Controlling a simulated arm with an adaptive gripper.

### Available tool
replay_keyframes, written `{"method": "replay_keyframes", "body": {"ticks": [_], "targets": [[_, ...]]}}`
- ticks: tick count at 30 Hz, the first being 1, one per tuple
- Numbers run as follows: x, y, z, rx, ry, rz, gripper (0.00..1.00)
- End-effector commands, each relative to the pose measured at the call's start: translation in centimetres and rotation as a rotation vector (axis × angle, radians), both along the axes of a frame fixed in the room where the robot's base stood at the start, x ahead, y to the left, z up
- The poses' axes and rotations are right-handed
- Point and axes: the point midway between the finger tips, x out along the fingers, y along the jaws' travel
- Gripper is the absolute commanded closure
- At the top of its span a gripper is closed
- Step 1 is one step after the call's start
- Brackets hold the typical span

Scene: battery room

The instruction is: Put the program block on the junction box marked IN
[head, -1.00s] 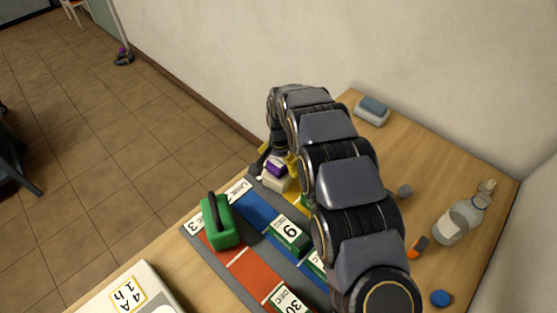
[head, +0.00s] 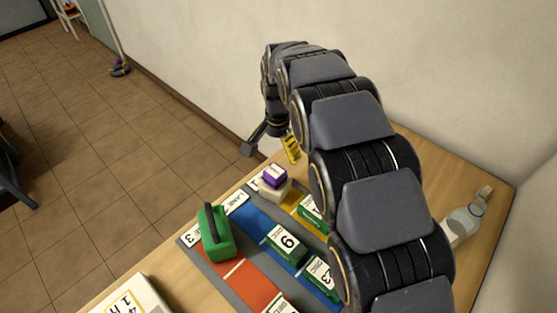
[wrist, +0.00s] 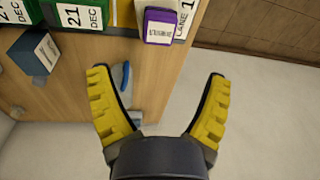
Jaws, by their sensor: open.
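A small purple block (head: 273,175) with a white label sits on top of a cream box (head: 274,190), at the far end of the lane board beside the yellow lane. In the wrist view the purple block (wrist: 159,26) is at the top centre; its label is too small to read surely. I cannot read an IN mark on the cream box. My gripper (head: 270,150) is open and empty, beyond and above the purple block and apart from it. In the wrist view my gripper (wrist: 160,85) shows two yellow fingers spread, with nothing between them.
The lane board (head: 229,266) has blue, red and yellow lanes. Green dated blocks (head: 286,245) and a green handled piece (head: 215,238) stand on it. A white box (head: 130,300) is at the near left. The wall is behind.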

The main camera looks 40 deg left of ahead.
Motion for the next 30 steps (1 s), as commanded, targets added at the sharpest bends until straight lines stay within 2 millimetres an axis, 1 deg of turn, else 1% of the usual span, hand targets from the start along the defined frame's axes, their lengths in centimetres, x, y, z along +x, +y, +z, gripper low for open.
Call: {"method": "replay_keyframes", "body": {"ticks": [1,3,10,11,14,17,18,19,20,21,22,23,24,26,27,29,30], "targets": [[0.0,0.0,0.5,0.001,-0.001,0.000,0.20],[-0.1,-0.1,0.9,0.001,0.000,0.000,0.20],[0.0,-0.3,1.0,-0.002,0.001,-0.001,0.20],[0.2,-0.6,1.1,-0.004,0.000,-0.003,0.20],[1.2,-2.9,2.3,-0.017,-0.001,-0.017,0.20],[2.6,-7.5,4.4,-0.040,-0.001,-0.037,0.20],[3.0,-9.8,5.3,-0.053,0.002,-0.045,0.20],[3.2,-11.6,6.0,-0.061,0.005,-0.052,0.20],[3.3,-13.4,6.7,-0.071,0.010,-0.058,0.20],[3.2,-15.8,7.5,-0.083,0.017,-0.065,0.20],[3.1,-17.6,8.2,-0.090,0.021,-0.070,0.20],[2.8,-19.3,8.6,-0.100,0.031,-0.075,0.20],[2.4,-21.5,9.4,-0.107,0.036,-0.081,0.20],[1.5,-24.8,10.3,-0.117,0.053,-0.089,0.20],[0.7,-26.8,10.8,-0.123,0.064,-0.093,0.20],[-0.8,-29.7,11.5,-0.130,0.081,-0.099,0.20],[-1.9,-31.5,11.9,-0.132,0.092,-0.102,0.20]]}}
